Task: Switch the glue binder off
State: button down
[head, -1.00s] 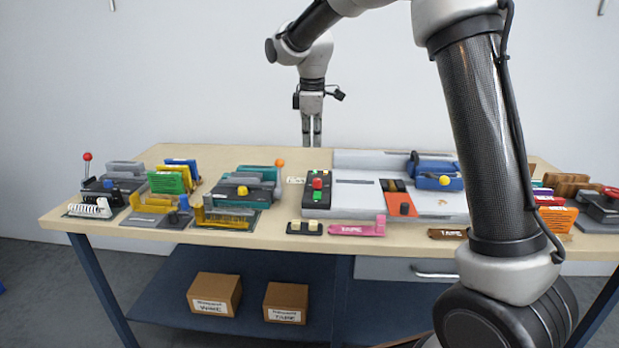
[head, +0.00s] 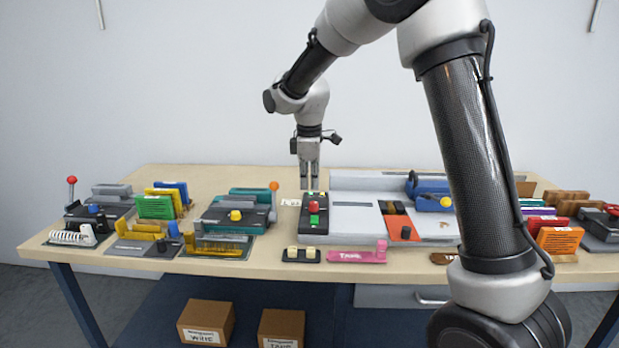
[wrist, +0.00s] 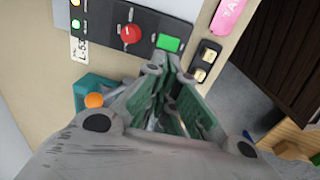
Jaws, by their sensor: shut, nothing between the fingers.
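The glue binder (head: 352,186) is a long light grey machine at the back middle of the table. Its dark control panel (head: 305,226) is at its left end, with a red knob (head: 314,207) and a lit green button (head: 314,219). My gripper (head: 309,187) points down, shut and empty, near the panel's far end. In the wrist view its fingertips (wrist: 172,68) appear just below the green button; contact cannot be told.
A black block with two cream buttons (head: 301,254) and a pink TAPE piece (head: 357,255) lie in front. A teal machine with an orange ball lever (head: 274,186) stands left of the panel. Coloured stacks and other devices fill both table sides. Boxes (head: 206,322) sit below.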

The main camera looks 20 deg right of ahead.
aim_at(310, 222)
jog(key=f, duration=0.6)
jog(key=w+f, duration=0.1)
jog(key=f, duration=0.2)
jog(key=shift+d+f, duration=0.2)
jog(key=shift+f, duration=0.1)
jog(key=shift+f, duration=0.1)
jog(key=shift+w+f, duration=0.15)
jog(key=shift+f, duration=0.05)
jog(key=shift+s+a+r, duration=0.15)
jog(key=shift+s+a, duration=0.1)
jog(key=shift+s, duration=0.5)
jog(key=shift+r, duration=0.1)
notch_tip(310, 222, up, 14)
jog(key=s, duration=0.1)
jog(key=shift+s+a, duration=0.25)
jog(key=shift+s, duration=0.05)
